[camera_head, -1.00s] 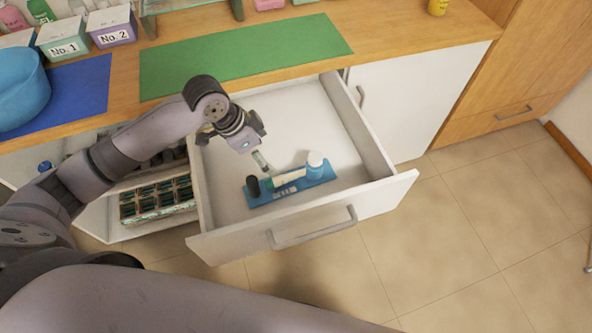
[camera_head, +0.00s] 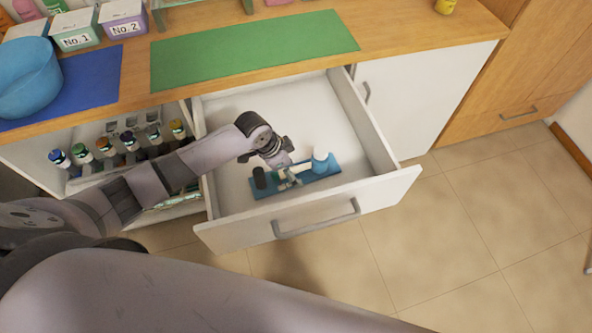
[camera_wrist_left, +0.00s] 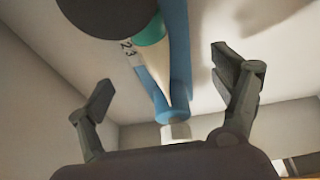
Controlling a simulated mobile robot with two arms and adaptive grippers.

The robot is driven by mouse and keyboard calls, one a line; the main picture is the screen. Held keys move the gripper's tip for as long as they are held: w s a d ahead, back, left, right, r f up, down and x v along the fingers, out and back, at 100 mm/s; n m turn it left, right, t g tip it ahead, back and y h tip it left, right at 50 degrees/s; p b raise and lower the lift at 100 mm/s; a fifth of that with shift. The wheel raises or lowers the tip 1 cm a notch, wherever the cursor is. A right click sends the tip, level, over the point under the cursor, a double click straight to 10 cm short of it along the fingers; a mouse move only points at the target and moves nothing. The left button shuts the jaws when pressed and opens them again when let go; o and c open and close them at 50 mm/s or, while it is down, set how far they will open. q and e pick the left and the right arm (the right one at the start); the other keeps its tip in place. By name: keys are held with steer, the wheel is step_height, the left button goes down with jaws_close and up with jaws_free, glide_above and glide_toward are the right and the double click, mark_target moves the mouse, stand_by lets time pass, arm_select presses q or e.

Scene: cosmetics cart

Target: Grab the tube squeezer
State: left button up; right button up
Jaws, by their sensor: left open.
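The tube squeezer (camera_head: 322,176) is a blue flat base with a dark knob (camera_head: 260,177) at its left end and a blue cylindrical part at its right end. It lies on the floor of the open white drawer. A pale tapered tube with a green band (camera_wrist_left: 152,45) lies along it in the left wrist view. My left gripper (camera_head: 288,176) is open, down in the drawer over the middle of the squeezer and hiding part of it. In the left wrist view its fingers (camera_wrist_left: 165,88) are spread on either side of the tube and base; I see no grip.
The drawer's front panel (camera_head: 310,217) and side walls surround the squeezer, with bare drawer floor behind it. The wooden counter (camera_head: 400,45) above carries a green mat (camera_head: 255,50). Capped bottles stand in the open shelf at left. Floor in front is clear.

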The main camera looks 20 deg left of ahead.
mark_target(292, 168)
arm_select(q)
steer(key=shift+x, duration=1.5)
steer(key=shift+c, duration=0.6)
steer(key=c, duration=1.4)
